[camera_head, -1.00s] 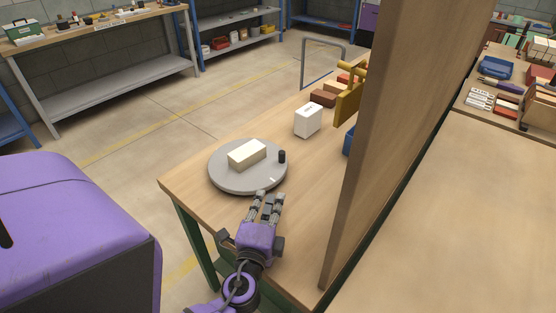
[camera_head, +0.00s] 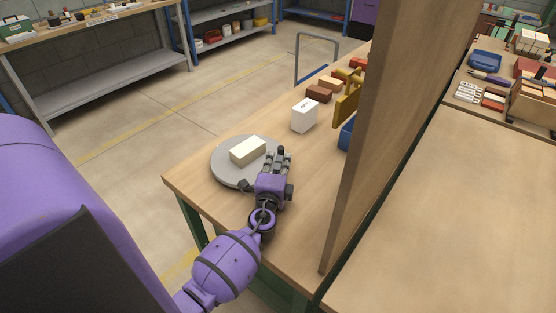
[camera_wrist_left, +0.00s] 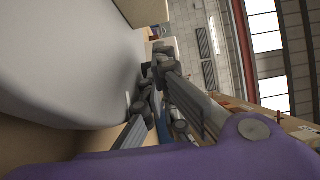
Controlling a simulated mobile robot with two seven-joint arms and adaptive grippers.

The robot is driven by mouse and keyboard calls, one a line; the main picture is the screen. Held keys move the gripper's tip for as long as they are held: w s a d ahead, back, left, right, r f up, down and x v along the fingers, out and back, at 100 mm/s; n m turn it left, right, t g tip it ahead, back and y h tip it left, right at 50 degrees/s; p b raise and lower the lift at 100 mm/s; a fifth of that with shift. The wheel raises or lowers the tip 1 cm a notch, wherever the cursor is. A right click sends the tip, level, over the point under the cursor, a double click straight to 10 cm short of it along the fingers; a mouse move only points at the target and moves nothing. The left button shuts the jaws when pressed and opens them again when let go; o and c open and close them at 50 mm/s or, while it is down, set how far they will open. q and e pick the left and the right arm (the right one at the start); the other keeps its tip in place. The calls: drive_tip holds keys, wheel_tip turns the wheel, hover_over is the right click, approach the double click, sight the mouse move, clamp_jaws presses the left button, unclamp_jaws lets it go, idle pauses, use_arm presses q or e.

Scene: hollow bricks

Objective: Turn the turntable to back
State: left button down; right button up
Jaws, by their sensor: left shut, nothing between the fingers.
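The round grey turntable (camera_head: 226,169) lies on the wooden table. A cream brick (camera_head: 248,151) lies on it. The dark knob (camera_head: 281,150) is at the turntable's right rim, partly hidden by the fingers. My left gripper (camera_head: 278,157) is shut at that rim, its fingertips right by the knob; I cannot tell whether they touch it. In the left wrist view the turntable (camera_wrist_left: 70,65) fills the left side, and my fingers (camera_wrist_left: 158,85) are beside its edge. The brick (camera_wrist_left: 145,10) shows there at the top. My right gripper is not in view.
A white box (camera_head: 304,115) stands behind the turntable, with brown bricks (camera_head: 319,93) and a blue bin (camera_head: 346,134) farther along. A tall wooden panel (camera_head: 385,130) walls off the right side. The table's front left corner is clear.

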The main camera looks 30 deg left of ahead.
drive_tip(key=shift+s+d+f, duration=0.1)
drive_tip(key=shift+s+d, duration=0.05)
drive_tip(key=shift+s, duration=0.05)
use_arm(q)
drive_tip(key=shift+w, duration=0.2)
drive_tip(key=shift+w+a+f+n+g+y+b, duration=0.15)
drive_tip(key=shift+w+a+n+g+y+b, duration=0.1)
drive_tip(key=shift+w+n+g+y+b, duration=0.4)
drive_tip(key=shift+a+r+y, duration=0.1)
drive_tip(key=shift+r+y, duration=0.15)
drive_tip(key=shift+r, duration=0.15)
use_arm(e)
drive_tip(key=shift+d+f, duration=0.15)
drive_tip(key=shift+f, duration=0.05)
use_arm(q)
drive_tip(key=shift+w, duration=0.1)
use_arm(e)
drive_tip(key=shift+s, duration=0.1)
